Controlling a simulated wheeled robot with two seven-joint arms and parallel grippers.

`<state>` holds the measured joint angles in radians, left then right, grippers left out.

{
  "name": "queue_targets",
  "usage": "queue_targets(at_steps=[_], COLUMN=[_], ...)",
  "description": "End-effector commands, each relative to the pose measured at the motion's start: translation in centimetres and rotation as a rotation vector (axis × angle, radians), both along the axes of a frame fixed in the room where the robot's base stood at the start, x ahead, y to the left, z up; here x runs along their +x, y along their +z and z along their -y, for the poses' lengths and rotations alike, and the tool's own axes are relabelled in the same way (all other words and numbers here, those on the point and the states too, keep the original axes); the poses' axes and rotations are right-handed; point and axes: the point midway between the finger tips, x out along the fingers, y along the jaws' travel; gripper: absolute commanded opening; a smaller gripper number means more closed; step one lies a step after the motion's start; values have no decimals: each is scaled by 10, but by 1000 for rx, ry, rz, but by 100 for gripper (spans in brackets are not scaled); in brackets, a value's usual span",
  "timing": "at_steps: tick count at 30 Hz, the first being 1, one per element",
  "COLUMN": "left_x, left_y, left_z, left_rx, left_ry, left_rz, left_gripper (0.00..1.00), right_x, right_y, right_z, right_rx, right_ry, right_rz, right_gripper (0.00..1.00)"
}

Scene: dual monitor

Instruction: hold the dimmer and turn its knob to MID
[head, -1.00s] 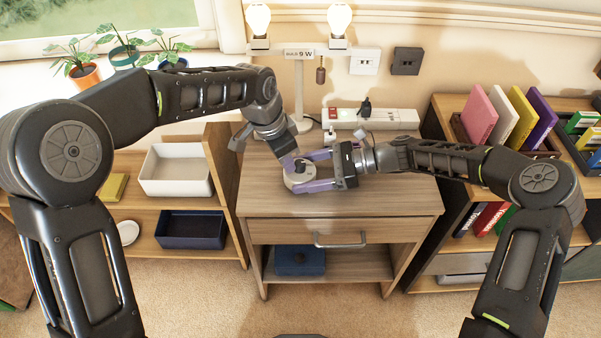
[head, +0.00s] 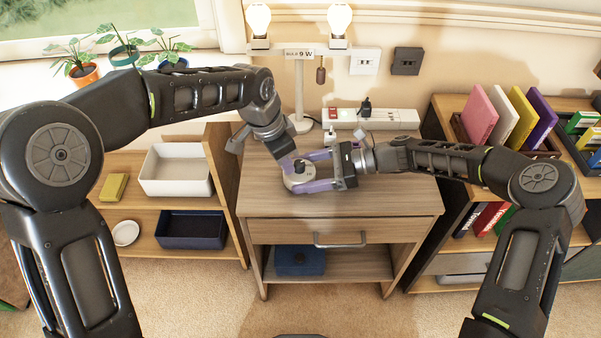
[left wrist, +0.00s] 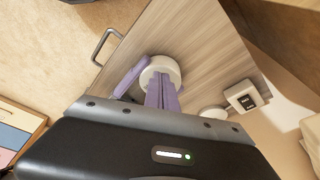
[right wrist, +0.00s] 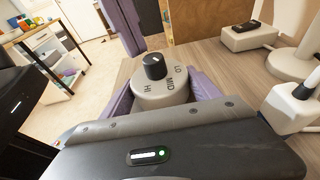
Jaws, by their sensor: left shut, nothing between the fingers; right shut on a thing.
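The dimmer (right wrist: 160,92) is a round whitish base with a black knob (right wrist: 155,66) on top and the labels HI, MID and LO on its face. I cannot tell for sure which label the knob points at. It sits on the wooden cabinet top (head: 380,205). My right gripper (head: 312,172) is shut on the dimmer's base, one purple finger on each side. My left gripper (head: 287,163) is shut and empty, its fingers together; they reach down beside the knob, as the right wrist view shows (right wrist: 130,40). In the left wrist view they hide the knob and part of the dimmer (left wrist: 165,68).
A lamp stand with two lit bulbs (head: 258,20) and a power strip (head: 385,118) stand behind the dimmer. The cabinet's front and right top is clear. Shelves with boxes (head: 177,170) are at the left, books (head: 500,110) at the right.

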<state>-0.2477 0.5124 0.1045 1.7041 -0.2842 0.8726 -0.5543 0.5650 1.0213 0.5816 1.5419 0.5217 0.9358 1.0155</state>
Motion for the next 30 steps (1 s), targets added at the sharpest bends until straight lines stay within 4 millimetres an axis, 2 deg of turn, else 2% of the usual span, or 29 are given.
queue_targets(at_steps=[12, 25, 26, 30], left_x=[0, 0, 0, 0], left_y=[49, 55, 54, 54], left_z=[0, 0, 0, 0], left_rx=[-1, 0, 0, 0], left_ry=[0, 0, 0, 0], left_rz=[2, 0, 0, 0], left_gripper=[0, 0, 0, 0], right_x=[1, 1, 1, 1], right_y=[-1, -1, -1, -1], right_z=[1, 1, 1, 1], right_rx=[-2, -2, -2, -2], right_ry=[-3, -3, -3, -3], right_rz=[0, 0, 0, 0], right_gripper=[49, 49, 72, 83])
